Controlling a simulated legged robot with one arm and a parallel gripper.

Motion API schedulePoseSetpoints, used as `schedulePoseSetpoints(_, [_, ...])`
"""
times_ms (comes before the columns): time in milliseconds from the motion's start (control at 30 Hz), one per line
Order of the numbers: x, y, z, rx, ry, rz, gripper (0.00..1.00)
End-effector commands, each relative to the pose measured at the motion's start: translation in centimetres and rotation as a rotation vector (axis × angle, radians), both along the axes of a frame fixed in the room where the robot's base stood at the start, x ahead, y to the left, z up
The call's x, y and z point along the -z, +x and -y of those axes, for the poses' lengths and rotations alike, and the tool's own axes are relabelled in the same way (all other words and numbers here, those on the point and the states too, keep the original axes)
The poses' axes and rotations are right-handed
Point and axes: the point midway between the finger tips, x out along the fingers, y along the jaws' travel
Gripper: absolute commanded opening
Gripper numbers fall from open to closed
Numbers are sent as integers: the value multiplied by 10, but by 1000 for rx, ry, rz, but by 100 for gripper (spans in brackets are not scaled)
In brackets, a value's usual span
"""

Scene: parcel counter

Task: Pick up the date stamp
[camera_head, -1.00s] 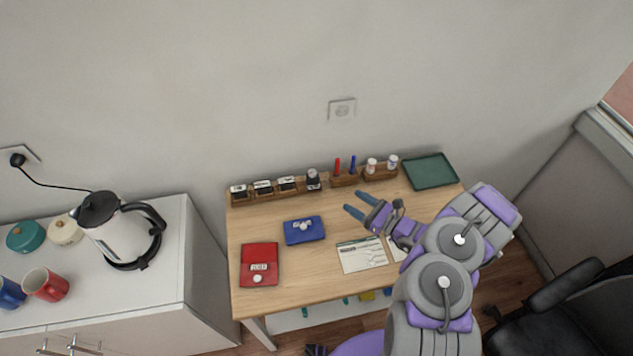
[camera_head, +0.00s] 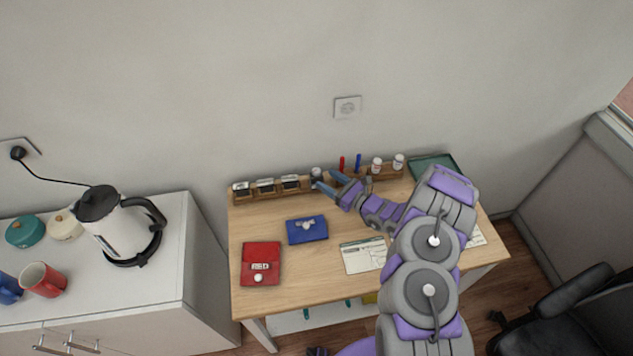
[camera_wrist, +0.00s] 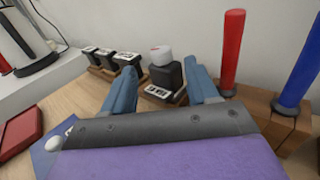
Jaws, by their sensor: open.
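A wooden rack (camera_head: 250,197) at the back of the desk holds several black stamps. The stamp at its right end (camera_head: 316,174) has a rounded pale cap and a white label on its base; I cannot read which one is the date stamp. My gripper (camera_head: 326,181) is open and empty, its blue fingers pointing at that right-end stamp. In the wrist view this stamp (camera_wrist: 167,76) shows between and beyond the two fingertips (camera_wrist: 160,70), with no clear contact. The other stamps (camera_wrist: 128,60) stand to its left.
Red and blue markers (camera_wrist: 231,50) stand in a wooden holder (camera_wrist: 265,110) close to the right finger. A blue pad (camera_head: 307,232), a red pad (camera_head: 261,250) and a paper form (camera_head: 362,256) lie on the desk. A green tray (camera_head: 430,165) is at the back right.

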Motion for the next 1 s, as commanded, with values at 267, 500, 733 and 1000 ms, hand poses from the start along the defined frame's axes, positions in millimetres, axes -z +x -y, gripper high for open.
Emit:
schedulePoseSetpoints(267, [-4, 24, -30, -4, 0, 2, 59])
schedulePoseSetpoints(500, [-5, 28, -35, -1, 1, 2, 59])
schedulePoseSetpoints(733, [-5, 28, -35, -1, 0, 1, 45])
schedulePoseSetpoints(1000, [-5, 28, -35, -1, 0, 1, 19])
